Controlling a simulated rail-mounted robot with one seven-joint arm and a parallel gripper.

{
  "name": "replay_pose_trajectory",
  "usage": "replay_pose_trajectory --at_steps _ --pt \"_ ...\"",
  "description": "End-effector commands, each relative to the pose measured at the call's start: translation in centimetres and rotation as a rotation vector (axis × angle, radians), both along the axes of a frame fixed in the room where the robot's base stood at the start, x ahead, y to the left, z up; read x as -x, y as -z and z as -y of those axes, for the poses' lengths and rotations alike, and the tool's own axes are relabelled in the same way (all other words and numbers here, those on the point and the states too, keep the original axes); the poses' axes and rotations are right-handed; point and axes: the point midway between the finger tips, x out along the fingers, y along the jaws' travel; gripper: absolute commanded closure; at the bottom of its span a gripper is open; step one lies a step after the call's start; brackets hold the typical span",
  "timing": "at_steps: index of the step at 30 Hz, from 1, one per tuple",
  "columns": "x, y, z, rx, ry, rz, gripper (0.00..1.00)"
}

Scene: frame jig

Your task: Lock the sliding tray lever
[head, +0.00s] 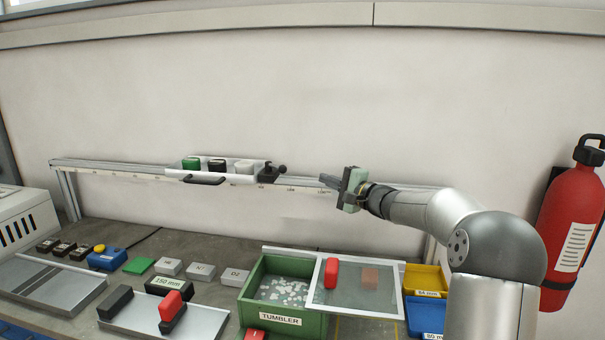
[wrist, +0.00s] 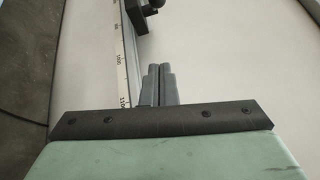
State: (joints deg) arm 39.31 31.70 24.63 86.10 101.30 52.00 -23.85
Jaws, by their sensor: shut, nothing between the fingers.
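The sliding tray (head: 225,177) sits on the long rail (head: 120,165) at the back and holds a green, a black and a white item. A dark handle (head: 203,180) is on its front. The dark lever (head: 272,171) with a round knob is at the tray's right end; part of it shows at the top of the wrist view (wrist: 140,12). My gripper (head: 325,179) is to the right of the lever, near the rail and apart from the lever. In the wrist view its fingers (wrist: 158,84) are together with nothing between them. I cannot tell whether the lever is locked.
The rail's scale strip (wrist: 120,70) runs beside my fingers. Below stand a green tumbler bin (head: 283,325), a mesh-topped frame (head: 355,300), yellow (head: 427,278) and blue (head: 425,315) bins and several blocks. A red extinguisher (head: 572,225) is at the right. The wall area above the rail is clear.

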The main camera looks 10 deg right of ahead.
Motion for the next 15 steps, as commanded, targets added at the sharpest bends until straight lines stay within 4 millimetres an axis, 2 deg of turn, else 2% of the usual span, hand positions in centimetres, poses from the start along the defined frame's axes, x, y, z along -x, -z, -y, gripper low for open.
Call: replay_pose_trajectory --at_steps 5,15 --pt "-2.0 -0.3 -1.5 -0.002 -0.004 -0.002 1.00" --pt "-7.7 -0.8 -5.3 -0.001 -0.004 -0.001 1.00"
